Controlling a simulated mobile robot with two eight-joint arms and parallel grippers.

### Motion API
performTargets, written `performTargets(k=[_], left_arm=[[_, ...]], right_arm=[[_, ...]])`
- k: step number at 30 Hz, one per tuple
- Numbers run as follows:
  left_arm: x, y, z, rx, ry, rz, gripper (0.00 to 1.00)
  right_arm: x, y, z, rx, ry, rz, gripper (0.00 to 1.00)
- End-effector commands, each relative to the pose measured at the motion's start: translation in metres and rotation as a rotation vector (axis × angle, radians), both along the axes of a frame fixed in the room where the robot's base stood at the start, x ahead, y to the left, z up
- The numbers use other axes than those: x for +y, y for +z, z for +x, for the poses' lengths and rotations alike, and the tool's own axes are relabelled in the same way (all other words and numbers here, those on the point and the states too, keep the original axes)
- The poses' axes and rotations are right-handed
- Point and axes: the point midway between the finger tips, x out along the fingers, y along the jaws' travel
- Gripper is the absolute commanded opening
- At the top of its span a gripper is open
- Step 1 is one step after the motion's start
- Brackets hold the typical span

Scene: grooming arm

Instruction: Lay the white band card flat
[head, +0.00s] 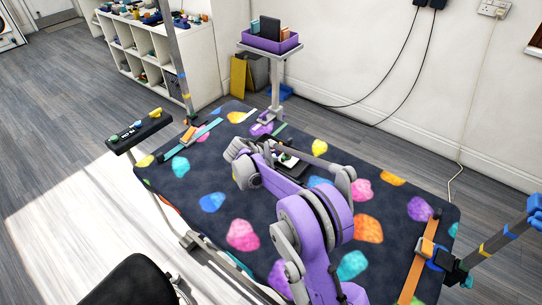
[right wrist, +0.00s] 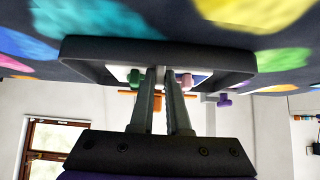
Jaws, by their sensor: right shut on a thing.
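A white card (right wrist: 118,72) shows in the right wrist view against a black frame or tray (right wrist: 245,62). Small green (right wrist: 135,78) and pink (right wrist: 186,80) pieces are at it. My right gripper (right wrist: 166,72) has its fingers close together there, shut on what looks like the white band card; the fingers hide the exact contact. In the head view the black tray (head: 304,168) lies mid-table with a little white and green showing, and my purple right arm covers much of it. My left gripper is not in view.
The dark table top (head: 195,225) has bright coloured blobs. A striped post (head: 495,240) stands at the right and another pole (head: 175,55) at the left. A small stand with a purple bin (head: 270,47) is behind. A black chair (head: 128,280) is at the front left.

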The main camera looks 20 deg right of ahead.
Motion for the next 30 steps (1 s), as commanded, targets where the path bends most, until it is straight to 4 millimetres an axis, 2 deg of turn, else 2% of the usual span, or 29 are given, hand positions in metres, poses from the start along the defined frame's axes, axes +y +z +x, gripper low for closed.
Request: performTargets(k=[28,29,30], left_arm=[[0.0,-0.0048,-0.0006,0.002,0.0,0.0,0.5],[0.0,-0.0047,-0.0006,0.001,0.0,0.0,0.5],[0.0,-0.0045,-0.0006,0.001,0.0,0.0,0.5]], right_arm=[[-0.0001,-0.0071,0.0001,-0.001,0.0,-0.001,0.0],[-0.0001,-0.0069,0.0001,-0.001,0.0,-0.001,0.18],[0.0,-0.0067,0.0002,-0.001,0.0,-0.001,0.25]])
